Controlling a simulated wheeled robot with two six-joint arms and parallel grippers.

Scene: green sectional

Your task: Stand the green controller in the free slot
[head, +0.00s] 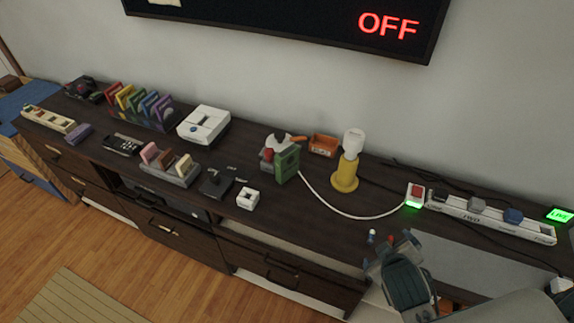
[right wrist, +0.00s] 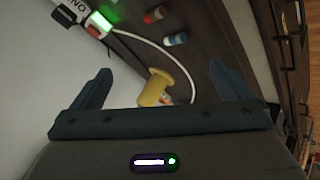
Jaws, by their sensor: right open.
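I cannot clearly identify the green controller. A green upright block (head: 287,164) stands near the middle of the cabinet top, with red and white items beside it. A grey slotted holder (head: 172,176) stands left of it, holding pink, brown and cream pieces; I cannot tell which slot is free. A rack (head: 147,121) of colourful upright pieces, one green, stands further left. My right gripper (head: 393,253) is open over the cabinet's front edge at the right, well away from the green block; its spread fingers show in the right wrist view (right wrist: 160,85). My left gripper is out of view.
A yellow lamp (head: 345,182) stands right of the green block. A white cable (head: 345,213) runs to a red-switched box (head: 416,194) and power strip (head: 490,216).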

